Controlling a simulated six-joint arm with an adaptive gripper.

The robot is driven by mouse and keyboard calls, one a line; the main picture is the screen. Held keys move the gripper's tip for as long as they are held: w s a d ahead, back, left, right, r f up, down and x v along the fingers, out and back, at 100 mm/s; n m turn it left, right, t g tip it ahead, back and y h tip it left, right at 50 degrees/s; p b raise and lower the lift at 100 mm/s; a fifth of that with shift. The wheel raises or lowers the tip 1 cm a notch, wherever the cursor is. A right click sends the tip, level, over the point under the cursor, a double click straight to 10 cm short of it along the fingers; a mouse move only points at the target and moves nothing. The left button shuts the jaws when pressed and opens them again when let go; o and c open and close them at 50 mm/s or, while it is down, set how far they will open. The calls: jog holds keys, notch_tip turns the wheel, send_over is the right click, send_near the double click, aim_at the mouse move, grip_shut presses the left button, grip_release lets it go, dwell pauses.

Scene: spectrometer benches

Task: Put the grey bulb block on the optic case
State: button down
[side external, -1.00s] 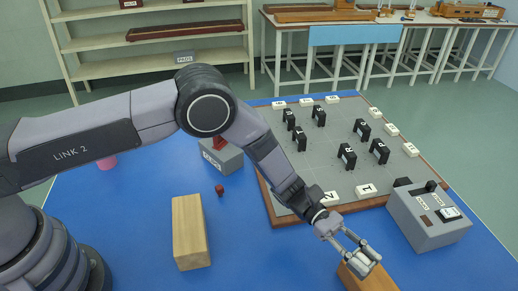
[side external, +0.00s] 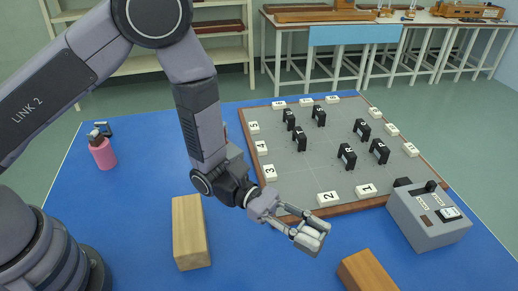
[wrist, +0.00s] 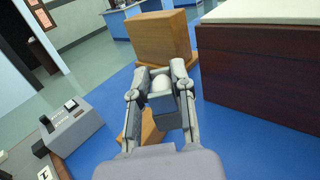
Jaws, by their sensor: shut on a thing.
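My gripper (side external: 312,236) is held above the blue table, in front of the board. In the wrist view my gripper (wrist: 160,88) is shut on the grey bulb block (wrist: 163,103), a small grey block with a rounded white bulb on top. The bulb block is held clear of the wooden blocks behind it. A dark brown box with a pale top (wrist: 260,68) stands close on the right in the wrist view, and a tall wooden block (wrist: 160,38) stands beyond the fingers. I cannot tell for sure which box is the optic case.
A brown wooden block (side external: 368,272) and a light wooden block (side external: 190,235) lie on the blue table. The gridded board (side external: 330,150) holds several black lettered pieces. A grey control box (side external: 430,218) stands at right, and a pink bottle (side external: 102,153) at left.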

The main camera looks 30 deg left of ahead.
jog(key=shift+w+d+f+n+t, duration=0.1)
jog(key=shift+w+d+n+t, duration=0.1)
jog(key=shift+n+t, duration=0.15)
jog(key=shift+t, duration=0.25)
jog(key=w+d+f, duration=0.2)
jog(key=d+f, duration=0.1)
jog(key=w+d+f, duration=0.2)
jog(key=w+d, duration=0.1)
jog(key=d, duration=0.1)
jog(key=w+d+f, duration=0.2)
jog(key=d+f, duration=0.1)
jog(key=shift+w+d+f, duration=0.15)
jog(key=shift+w+f, duration=0.1)
jog(key=shift+f, duration=0.05)
jog(key=shift+w+d+f, duration=0.2)
jog(key=shift+d+f, duration=0.1)
jog(key=shift+f, duration=0.15)
jog(key=shift+w+d+f, duration=0.1)
jog(key=shift+f, duration=1.6)
jog(key=c, duration=1)
grip_release()
jog(key=shift+f, duration=0.15)
jog(key=shift+o, duration=0.2)
